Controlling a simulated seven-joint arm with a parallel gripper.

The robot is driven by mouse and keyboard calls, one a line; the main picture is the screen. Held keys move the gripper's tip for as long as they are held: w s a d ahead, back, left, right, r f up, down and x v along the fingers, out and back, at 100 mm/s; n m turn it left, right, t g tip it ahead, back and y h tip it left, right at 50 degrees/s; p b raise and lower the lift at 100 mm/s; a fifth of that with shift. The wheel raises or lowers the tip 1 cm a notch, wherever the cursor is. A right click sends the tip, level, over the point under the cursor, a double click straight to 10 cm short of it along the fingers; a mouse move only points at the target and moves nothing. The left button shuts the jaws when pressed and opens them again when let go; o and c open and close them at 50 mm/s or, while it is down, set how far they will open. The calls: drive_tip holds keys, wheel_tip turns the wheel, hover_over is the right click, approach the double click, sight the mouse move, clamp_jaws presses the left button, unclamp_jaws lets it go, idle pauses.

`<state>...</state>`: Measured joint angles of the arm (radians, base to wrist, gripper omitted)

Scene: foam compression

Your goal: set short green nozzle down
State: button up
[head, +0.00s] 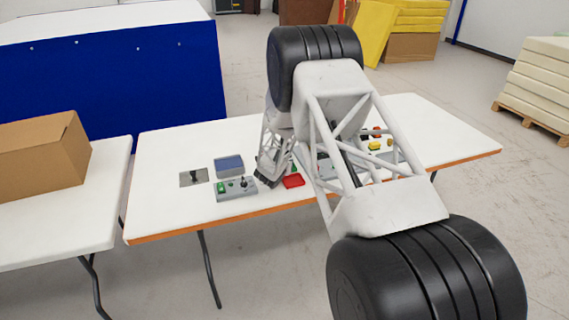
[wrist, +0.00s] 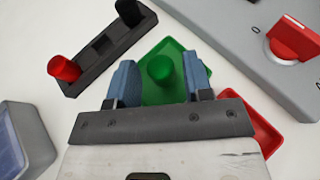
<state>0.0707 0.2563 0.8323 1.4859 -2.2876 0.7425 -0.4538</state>
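The short green nozzle (wrist: 161,69) stands upright on a green tray (wrist: 155,95) in the wrist view. My gripper (wrist: 158,75) has its two blue fingers on either side of the nozzle, with a visible gap on both sides, so it is open. In the head view my gripper (head: 268,177) is low over the table, and my arm hides most of the green tray and the nozzle.
A dark rack (wrist: 85,76) holds a red nozzle (wrist: 63,68) and a black nozzle (wrist: 129,12), with an empty square slot between. A red tray (wrist: 268,128), a blue-topped box (wrist: 28,140) and a grey panel with a red switch (wrist: 293,40) are close by.

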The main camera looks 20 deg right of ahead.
drive_tip(key=shift+o, duration=0.4)
drive_tip(key=shift+r, duration=0.1)
drive_tip(key=shift+s+a+r, duration=0.3)
drive_tip(key=shift+s+a, duration=0.05)
drive_tip(key=shift+s, duration=0.1)
drive_tip(key=shift+v, duration=5.4)
